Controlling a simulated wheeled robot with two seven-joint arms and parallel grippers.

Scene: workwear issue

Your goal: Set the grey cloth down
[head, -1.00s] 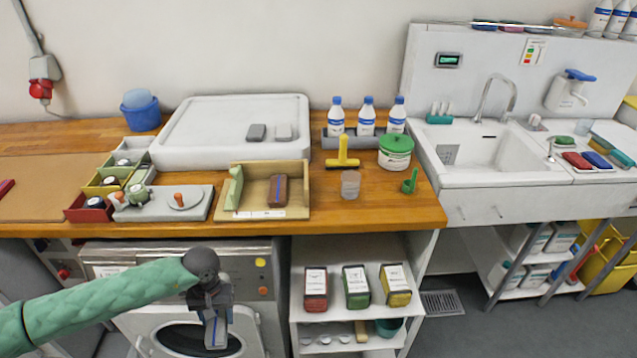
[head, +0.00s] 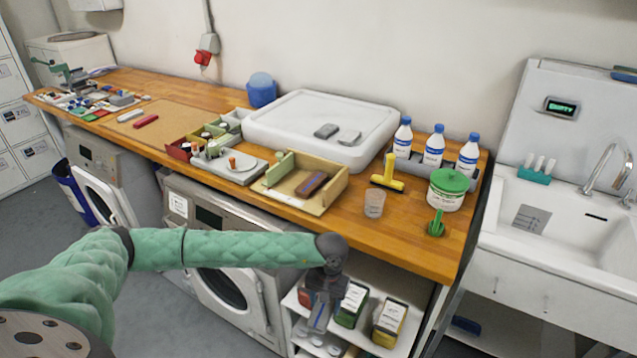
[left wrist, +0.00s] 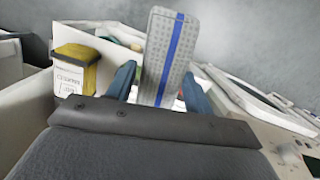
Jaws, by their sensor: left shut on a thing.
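The grey cloth (left wrist: 165,52) shows in the left wrist view as a dotted grey folded pad with a blue stripe along it. My left gripper (left wrist: 158,90) is shut on it, one blue finger on each side. In the head view the left gripper (head: 325,290) hangs in front of the worktop's front edge, below its level, before the open shelf. The cloth (head: 319,318) points downward there and is small. My right gripper does not show.
A wooden tray (head: 330,196) with a brown striped block (head: 312,184) sits on the worktop (head: 385,232). A clear cup (head: 375,204), yellow tool (head: 388,180) and green-lidded tub (head: 447,190) stand to its right. Boxes (head: 390,322) stand on the shelf below. A white sink (head: 560,215) is at right.

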